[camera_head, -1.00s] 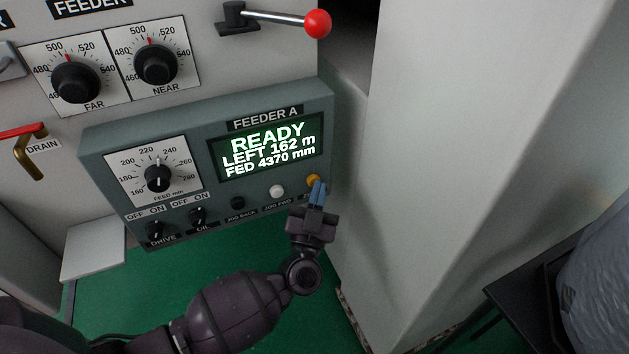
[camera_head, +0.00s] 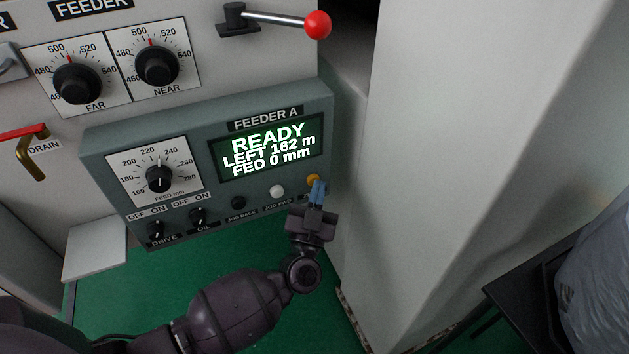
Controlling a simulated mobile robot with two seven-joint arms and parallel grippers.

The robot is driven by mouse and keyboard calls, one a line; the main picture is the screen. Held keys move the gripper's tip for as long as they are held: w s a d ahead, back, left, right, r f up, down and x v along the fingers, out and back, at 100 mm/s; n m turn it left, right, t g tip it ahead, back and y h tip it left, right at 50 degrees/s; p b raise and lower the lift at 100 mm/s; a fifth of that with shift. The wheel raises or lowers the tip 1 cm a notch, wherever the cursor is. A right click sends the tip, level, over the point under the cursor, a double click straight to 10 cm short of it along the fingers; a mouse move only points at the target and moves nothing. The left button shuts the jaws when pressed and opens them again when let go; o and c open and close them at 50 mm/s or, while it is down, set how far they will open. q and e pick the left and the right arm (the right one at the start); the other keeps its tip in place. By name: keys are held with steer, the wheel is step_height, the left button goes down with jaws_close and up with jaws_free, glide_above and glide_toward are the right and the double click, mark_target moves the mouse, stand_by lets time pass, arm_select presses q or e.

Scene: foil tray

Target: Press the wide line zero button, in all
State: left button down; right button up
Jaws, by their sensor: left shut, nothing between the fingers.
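The yellow button (camera_head: 313,179) sits at the right end of the lower row on the grey-green FEEDER A panel; its label is mostly hidden by my gripper. My left gripper (camera_head: 317,190) is shut and empty, its blue fingertips right at the yellow button; I cannot tell whether they touch it. The display (camera_head: 268,150) reads READY, LEFT 162 m, FED 0 mm. My right gripper is not in view.
A white JOG FWD button (camera_head: 277,191) and a dark JOG BACK button (camera_head: 238,202) lie left of the yellow one. DRIVE (camera_head: 156,231) and OIL (camera_head: 198,216) switches and a feed dial (camera_head: 159,179) are further left. A red-knobbed lever (camera_head: 317,24) juts out above.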

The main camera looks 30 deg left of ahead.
arm_select(q)
steer(key=shift+s+d, duration=0.45)
steer(key=shift+d, duration=0.1)
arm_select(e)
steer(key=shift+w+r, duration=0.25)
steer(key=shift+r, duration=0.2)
arm_select(q)
steer(key=shift+d+p, duration=0.1)
steer(key=shift+p, duration=0.2)
